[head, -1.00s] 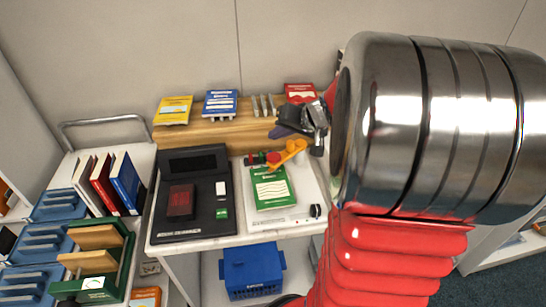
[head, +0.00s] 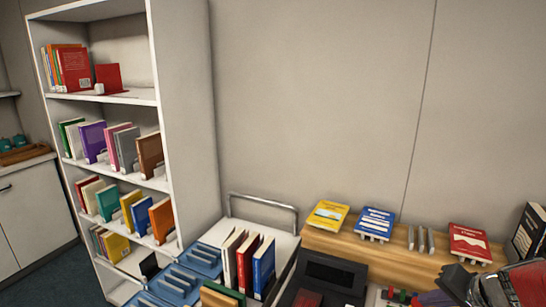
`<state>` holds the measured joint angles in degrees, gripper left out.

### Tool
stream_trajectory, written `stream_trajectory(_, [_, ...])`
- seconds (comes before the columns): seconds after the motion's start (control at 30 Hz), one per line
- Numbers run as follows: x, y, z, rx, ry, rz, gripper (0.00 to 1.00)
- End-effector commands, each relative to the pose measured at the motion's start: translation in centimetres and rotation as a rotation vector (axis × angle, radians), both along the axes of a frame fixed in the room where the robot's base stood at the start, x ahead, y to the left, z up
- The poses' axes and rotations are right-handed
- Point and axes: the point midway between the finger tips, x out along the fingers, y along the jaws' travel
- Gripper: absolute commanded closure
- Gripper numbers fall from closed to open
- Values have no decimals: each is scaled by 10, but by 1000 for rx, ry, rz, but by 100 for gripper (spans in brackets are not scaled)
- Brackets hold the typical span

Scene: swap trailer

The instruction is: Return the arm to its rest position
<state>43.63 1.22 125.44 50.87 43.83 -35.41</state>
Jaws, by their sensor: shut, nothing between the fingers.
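My gripper (head: 462,284) shows at the lower right edge of the head view, dark grey with a red part of my arm beside it. It is shut and holds nothing. It is in front of the wooden shelf board (head: 400,256), near the red book (head: 468,243). Most of my arm is out of the frame, so its full pose is hidden.
A white bookcase (head: 182,120) with several books stands at the left. A cart with blue racks (head: 198,258) and upright books (head: 248,262) is at the bottom middle. A black device (head: 330,275) lies beside it. The wall above is clear.

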Motion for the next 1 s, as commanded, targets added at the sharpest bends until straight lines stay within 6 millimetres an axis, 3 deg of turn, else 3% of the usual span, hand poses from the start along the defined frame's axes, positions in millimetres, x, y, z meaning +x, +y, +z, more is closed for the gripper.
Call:
stream_trajectory(0.5, [-84,103,7,-135,258,158,100])
stream_trajectory(1.0, [-140,165,35,-416,271,365,100])
